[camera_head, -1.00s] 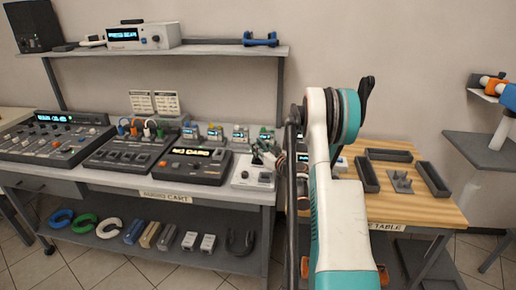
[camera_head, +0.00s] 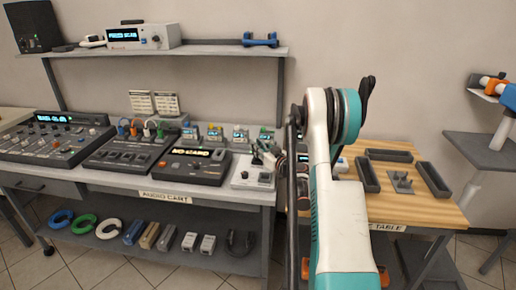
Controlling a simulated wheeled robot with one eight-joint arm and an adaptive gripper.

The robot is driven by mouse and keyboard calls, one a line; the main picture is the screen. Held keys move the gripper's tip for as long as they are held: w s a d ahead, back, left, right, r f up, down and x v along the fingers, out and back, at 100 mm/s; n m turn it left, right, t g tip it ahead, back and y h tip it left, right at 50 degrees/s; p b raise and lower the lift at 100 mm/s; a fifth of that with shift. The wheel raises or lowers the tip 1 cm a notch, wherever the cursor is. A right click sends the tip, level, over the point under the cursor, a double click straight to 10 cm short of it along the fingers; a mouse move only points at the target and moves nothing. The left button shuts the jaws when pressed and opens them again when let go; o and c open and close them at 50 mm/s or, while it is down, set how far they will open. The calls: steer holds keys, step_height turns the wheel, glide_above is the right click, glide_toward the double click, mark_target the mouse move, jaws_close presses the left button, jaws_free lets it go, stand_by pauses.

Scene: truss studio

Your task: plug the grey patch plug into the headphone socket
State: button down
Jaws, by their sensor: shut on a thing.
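My gripper (camera_head: 260,158) is small and dark in the head view, low over the back of a small white box (camera_head: 253,180) at the right end of the audio cart. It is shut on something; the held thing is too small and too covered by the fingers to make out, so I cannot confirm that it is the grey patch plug. The white box has small dark controls on its face. I cannot pick out the headphone socket, or tell whether the held thing touches the box.
A wooden table (camera_head: 388,212) with dark trays is at the right. My arm hides the gap between cart and table.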

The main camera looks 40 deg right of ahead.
steer(key=shift+f, duration=0.75)
steer(key=c, duration=1.7)
jaws_free()
